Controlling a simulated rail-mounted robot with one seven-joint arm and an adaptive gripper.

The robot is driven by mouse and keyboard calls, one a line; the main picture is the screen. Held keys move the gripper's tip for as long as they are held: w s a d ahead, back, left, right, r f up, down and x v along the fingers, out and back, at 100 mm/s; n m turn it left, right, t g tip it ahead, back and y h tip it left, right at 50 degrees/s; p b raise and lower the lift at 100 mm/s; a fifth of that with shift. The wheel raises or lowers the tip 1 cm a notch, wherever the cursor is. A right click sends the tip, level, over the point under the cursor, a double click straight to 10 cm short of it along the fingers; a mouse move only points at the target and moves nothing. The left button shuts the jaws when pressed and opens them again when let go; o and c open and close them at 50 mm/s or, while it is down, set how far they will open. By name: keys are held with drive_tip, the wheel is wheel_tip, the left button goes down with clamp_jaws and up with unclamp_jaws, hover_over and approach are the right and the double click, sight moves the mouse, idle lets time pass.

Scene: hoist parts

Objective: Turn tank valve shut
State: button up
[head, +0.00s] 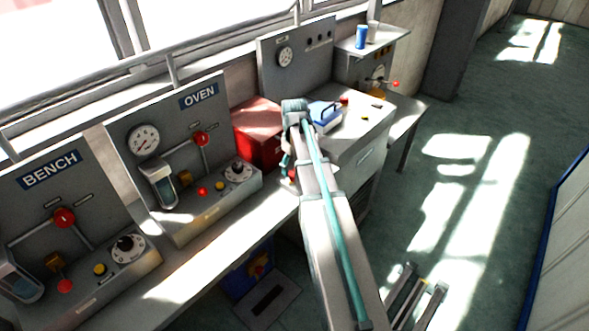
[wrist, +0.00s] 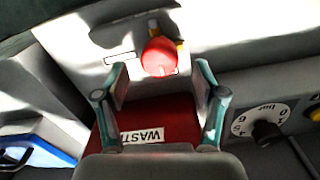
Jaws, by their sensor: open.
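A red round knob (wrist: 159,57) with a bit of yellow beside it shows in the wrist view, just beyond my fingertips and roughly centred between them. No label names it as the tank valve, and its turn position cannot be read. My gripper (wrist: 161,78) is open and empty, with one teal finger on each side of the picture. No contact with the knob is visible. In the head view my gripper (head: 288,160) hangs beside the red box, mostly hidden by my arm, and the knob cannot be made out there.
A red box (head: 258,130), labelled WASTE in the wrist view (wrist: 108,118), lies close below the fingers. The OVEN panel (head: 185,125) with its dial (head: 238,170) stands left of my gripper. The BENCH panel (head: 45,210) is farther left.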

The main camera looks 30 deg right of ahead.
drive_tip(key=shift+f, duration=1.2)
drive_tip(key=c, duration=1.1)
drive_tip(key=shift+c, duration=0.2)
